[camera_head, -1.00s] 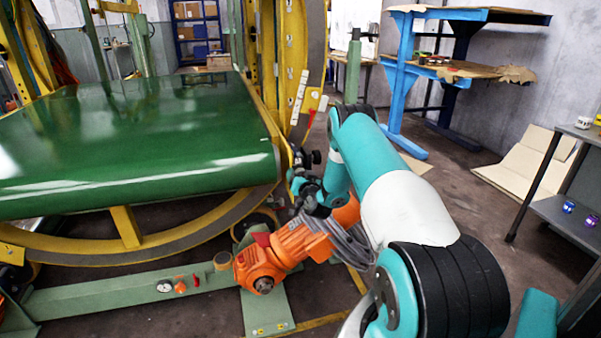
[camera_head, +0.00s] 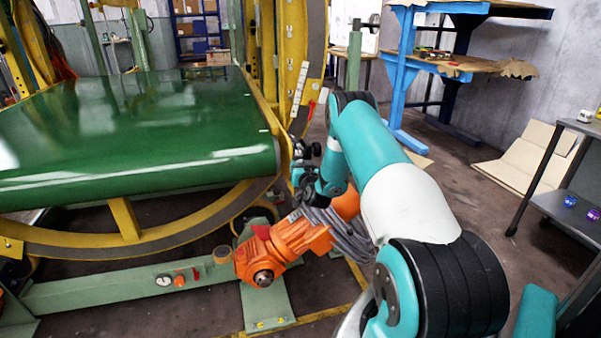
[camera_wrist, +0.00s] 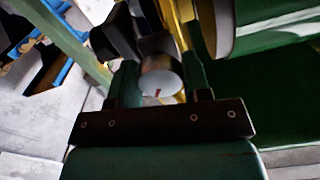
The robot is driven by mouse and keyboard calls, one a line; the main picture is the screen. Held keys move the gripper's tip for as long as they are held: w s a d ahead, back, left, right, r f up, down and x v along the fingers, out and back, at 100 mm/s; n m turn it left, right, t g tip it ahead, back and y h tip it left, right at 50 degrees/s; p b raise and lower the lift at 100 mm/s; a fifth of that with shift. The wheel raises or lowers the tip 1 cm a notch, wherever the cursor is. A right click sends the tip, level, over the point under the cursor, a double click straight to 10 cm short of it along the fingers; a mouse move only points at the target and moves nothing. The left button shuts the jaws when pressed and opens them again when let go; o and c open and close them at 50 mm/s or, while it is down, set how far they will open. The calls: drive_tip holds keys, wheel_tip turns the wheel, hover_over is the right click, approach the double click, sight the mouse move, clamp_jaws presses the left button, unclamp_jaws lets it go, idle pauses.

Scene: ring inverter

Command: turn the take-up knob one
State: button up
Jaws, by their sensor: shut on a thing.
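A round silver knob (camera_wrist: 161,80) with a small red mark on its face sits between the two dark green fingers of my gripper (camera_wrist: 160,70) in the wrist view. The fingers press on it from both sides. A black housing (camera_wrist: 130,35) stands behind the knob. In the head view, dark fittings (camera_head: 305,149) stand at the right edge of the green belt machine, close to my wrist. The knob and the fingertips cannot be made out clearly there.
A green belt (camera_head: 140,140) with a yellow ring frame (camera_head: 125,222) fills the left. An orange motor (camera_head: 285,247) lies below my wrist. A blue shelf (camera_head: 400,75) stands at the back right, and a grey table (camera_head: 572,212) at the right.

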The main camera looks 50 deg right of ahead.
drive_tip(key=shift+n, duration=0.3)
drive_tip(key=o, duration=0.9)
drive_tip(key=b+v, duration=1.7)
drive_tip(key=b, duration=0.5)
drive_tip(key=shift+s, duration=0.2)
